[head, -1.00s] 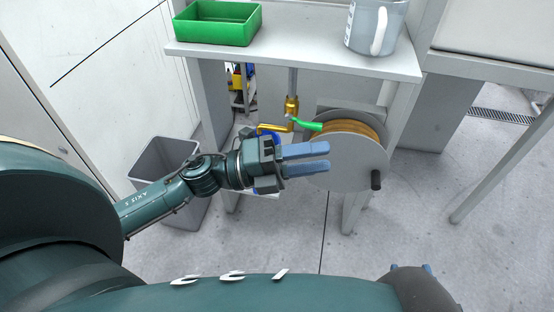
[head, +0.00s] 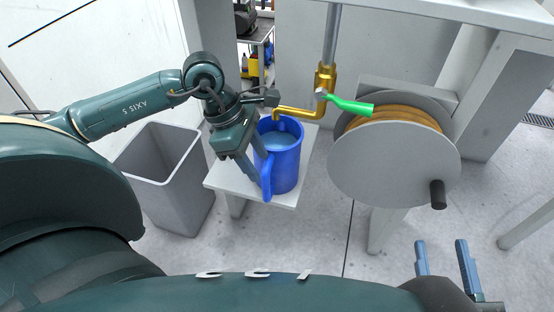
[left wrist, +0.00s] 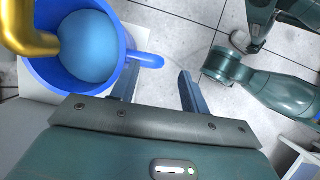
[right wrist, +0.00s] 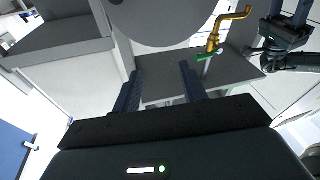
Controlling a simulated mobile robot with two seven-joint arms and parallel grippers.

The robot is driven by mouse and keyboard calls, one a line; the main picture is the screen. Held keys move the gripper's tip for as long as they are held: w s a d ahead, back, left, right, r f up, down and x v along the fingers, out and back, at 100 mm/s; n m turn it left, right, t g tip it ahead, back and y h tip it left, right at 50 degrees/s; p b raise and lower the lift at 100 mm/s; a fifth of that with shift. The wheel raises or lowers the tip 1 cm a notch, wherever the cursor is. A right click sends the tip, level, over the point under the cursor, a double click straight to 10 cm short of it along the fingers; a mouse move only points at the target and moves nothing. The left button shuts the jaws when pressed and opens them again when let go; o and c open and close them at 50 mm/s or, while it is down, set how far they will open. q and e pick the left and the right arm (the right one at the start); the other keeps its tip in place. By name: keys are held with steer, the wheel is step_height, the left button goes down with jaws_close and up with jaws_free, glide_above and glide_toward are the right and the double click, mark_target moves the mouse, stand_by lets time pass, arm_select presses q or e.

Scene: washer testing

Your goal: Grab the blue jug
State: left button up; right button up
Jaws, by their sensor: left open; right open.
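The blue jug (head: 286,172) stands upright on a small white stand (head: 226,181) below a brass tap (head: 325,88). Pale blue water shows inside it. Its handle (head: 267,181) faces me. My left gripper (head: 252,170) is open at the jug's near left side, close to the handle. My right gripper (head: 443,246) is open and empty at lower right, away from the jug.
A grey hose reel (head: 385,165) stands right of the jug, with a green tap lever (head: 350,105) above. A grey bin (head: 165,175) stands left of the stand. A workbench (head: 470,12) spans the upper right. Floor right of the stand is clear.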

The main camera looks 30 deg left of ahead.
mark_target(266, 176)
arm_select(q)
steer(key=b+x, duration=0.1)
steer(key=x, duration=0.2)
steer(key=b+x, duration=0.1)
steer(key=x, duration=0.2)
steer(key=shift+a+f, duration=0.1)
steer(key=shift+f, duration=0.3)
steer(key=shift+r, duration=0.1)
jaws_close()
stand_by(0.9)
steer(key=shift+w+r, duration=0.15)
steer(key=shift+w, duration=0.05)
